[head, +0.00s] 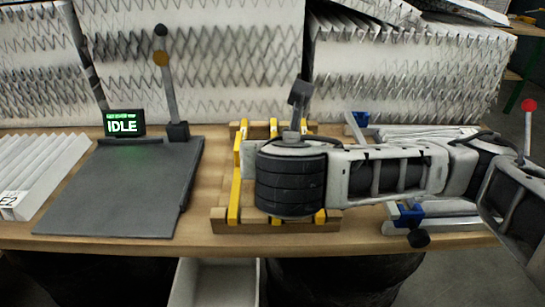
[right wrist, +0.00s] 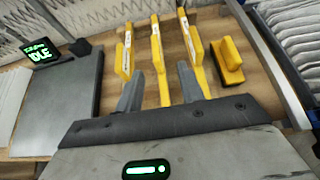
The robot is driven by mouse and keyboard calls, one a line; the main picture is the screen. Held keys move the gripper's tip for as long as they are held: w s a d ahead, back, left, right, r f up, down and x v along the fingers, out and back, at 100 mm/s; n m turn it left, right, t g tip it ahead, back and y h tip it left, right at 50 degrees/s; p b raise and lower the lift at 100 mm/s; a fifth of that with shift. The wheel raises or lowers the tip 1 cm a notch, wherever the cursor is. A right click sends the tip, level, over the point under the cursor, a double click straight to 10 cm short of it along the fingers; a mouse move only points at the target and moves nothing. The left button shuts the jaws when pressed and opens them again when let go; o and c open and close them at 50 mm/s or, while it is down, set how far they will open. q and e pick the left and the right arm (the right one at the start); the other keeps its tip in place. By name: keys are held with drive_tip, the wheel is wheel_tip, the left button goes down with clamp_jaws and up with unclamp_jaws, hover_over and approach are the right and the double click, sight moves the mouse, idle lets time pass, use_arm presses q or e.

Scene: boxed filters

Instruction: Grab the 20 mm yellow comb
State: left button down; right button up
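Several yellow combs stand side by side on a wooden rack (head: 275,227). In the right wrist view I see a left comb (right wrist: 124,57), a middle comb (right wrist: 157,45), a right comb (right wrist: 188,38) and a separate yellow piece (right wrist: 229,62) farther right. Small white labels show on some, but I cannot read the sizes, so I cannot tell which is 20 mm. My right gripper (right wrist: 160,90) is open over the rack, its two grey fingers apart with the middle comb's line between them. In the head view my right arm hides much of the rack. My left gripper is not in view.
A dark flat plate (head: 125,190) with a lit "IDLE" display (head: 122,123) and a post lies left of the rack. White pleated filters (head: 200,50) line the back. A blue-and-silver clamp (head: 408,214) lies at right. A white bin (head: 215,285) is below the table's front edge.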

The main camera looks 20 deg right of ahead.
drive_tip(key=shift+a+p+x, duration=0.15)
drive_tip(key=shift+p+x, duration=0.05)
drive_tip(key=shift+x, duration=2.1)
drive_tip(key=shift+a+p+x, duration=0.15)
drive_tip(key=shift+x, duration=2.2)
drive_tip(key=shift+a+p+x, duration=0.15)
drive_tip(key=shift+p+x, duration=0.05)
drive_tip(key=shift+x, duration=2.1)
drive_tip(key=shift+f, duration=0.1)
clamp_jaws()
